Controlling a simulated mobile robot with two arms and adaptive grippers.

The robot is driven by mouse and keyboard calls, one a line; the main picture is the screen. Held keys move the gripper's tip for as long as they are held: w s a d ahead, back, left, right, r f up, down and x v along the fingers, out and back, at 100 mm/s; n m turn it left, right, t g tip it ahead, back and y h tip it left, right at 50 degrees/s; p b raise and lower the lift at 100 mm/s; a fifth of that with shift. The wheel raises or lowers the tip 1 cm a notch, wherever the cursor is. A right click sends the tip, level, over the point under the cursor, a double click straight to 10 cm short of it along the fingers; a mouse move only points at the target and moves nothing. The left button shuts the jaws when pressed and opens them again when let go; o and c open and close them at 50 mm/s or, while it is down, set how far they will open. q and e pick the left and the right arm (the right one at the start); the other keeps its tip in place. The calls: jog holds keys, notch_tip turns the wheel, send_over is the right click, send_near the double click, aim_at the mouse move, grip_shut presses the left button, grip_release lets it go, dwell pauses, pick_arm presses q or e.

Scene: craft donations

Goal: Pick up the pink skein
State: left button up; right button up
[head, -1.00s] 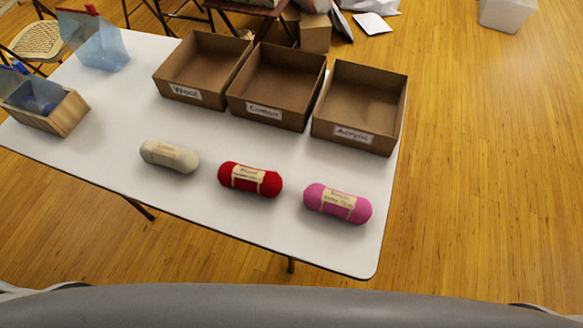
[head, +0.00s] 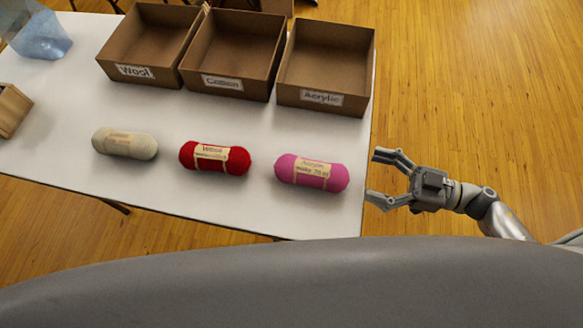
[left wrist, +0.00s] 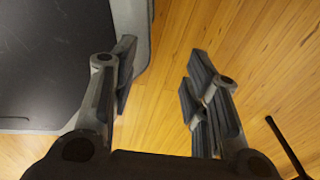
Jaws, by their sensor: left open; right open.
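The pink skein (head: 312,173) lies on the white table near its front right corner, with a cream paper label around its middle. My right gripper (head: 376,177) is open and empty just off the table's right edge, to the right of the skein and apart from it, its fingers pointing left toward it. My left gripper (left wrist: 158,90) shows only in the left wrist view, open and empty above the wooden floor. The skein is not in that view.
A red skein (head: 214,158) and a cream skein (head: 125,143) lie left of the pink one. Boxes labelled Wool (head: 133,71), Cotton (head: 222,82) and Acrylic (head: 322,98) stand behind. A blue clear container (head: 40,38) and a wooden box (head: 10,110) are at the left.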

aim_at(349, 176)
jog(key=shift+n+g+y, duration=0.3)
jog(key=shift+n+g, duration=0.3)
jog(key=shift+g, duration=0.3)
jog(key=a, duration=0.3)
jog(key=a+r, duration=0.1)
jog(key=a, duration=0.2)
jog(key=shift+s+a+r, duration=0.15)
jog(key=shift+a, duration=0.15)
jog(key=shift+w+a, duration=0.2)
jog(key=shift+a, duration=0.35)
jog(key=x, duration=0.3)
jog(key=p+x, duration=0.1)
jog(key=shift+w+a+f, duration=0.1)
jog(key=shift+a+f, duration=0.1)
jog(key=shift+f, duration=0.2)
pick_arm(q)
jog(key=shift+d+r, duration=0.35)
jog(key=shift+d, duration=0.3)
pick_arm(e)
jog(key=c, duration=1.1)
pick_arm(q)
jog(key=shift+s+a+r, duration=0.1)
jog(key=shift+s+r, duration=0.05)
jog(key=shift+r, duration=0.2)
pick_arm(e)
jog(key=shift+r, duration=0.15)
